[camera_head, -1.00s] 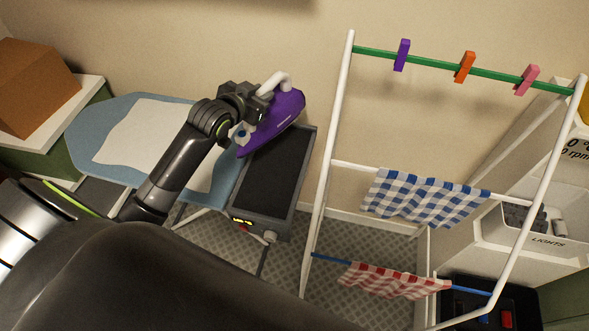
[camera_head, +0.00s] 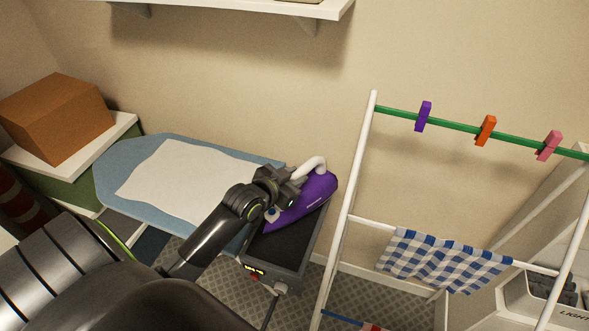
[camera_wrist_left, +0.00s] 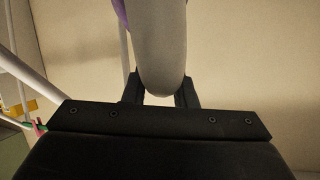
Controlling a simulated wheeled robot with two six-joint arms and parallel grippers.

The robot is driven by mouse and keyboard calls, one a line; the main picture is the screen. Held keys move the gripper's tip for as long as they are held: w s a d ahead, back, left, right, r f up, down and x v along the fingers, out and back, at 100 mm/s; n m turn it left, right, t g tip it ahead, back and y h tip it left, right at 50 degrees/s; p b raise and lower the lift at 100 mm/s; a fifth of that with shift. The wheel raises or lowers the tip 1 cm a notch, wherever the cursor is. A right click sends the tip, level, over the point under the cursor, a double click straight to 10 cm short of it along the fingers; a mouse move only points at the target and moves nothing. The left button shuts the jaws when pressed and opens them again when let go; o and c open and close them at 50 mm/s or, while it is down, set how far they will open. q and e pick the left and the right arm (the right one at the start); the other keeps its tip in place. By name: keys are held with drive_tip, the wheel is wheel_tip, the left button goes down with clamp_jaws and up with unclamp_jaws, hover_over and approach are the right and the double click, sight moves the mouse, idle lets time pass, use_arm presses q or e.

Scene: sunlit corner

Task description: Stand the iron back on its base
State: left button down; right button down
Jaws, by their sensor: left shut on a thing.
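The iron (camera_head: 303,206) is purple with a white handle. My left gripper (camera_head: 294,180) is shut on the handle, which also shows between the two fingers in the left wrist view (camera_wrist_left: 163,45). The iron's base (camera_head: 283,243) is a dark grey block with a black top and a small lit display, at the right end of the ironing board (camera_head: 122,165). The iron is over the back part of the base's top, lying tilted along it; I cannot tell whether they touch. My right gripper is not in view.
A white drying rack (camera_head: 343,215) with clothespins and a blue checked cloth (camera_head: 445,262) stands close on the right. A white cloth (camera_head: 180,180) covers much of the board. A cardboard box (camera_head: 58,118) is at left; a wall shelf (camera_head: 230,8) is above.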

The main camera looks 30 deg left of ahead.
use_arm(q)
wheel_tip(320, 180, down, 2)
drive_tip(key=shift+f, duration=0.3)
drive_tip(key=c, duration=1.2)
unclamp_jaws()
drive_tip(key=shift+s+f, duration=0.1)
drive_tip(key=shift+o, duration=0.2)
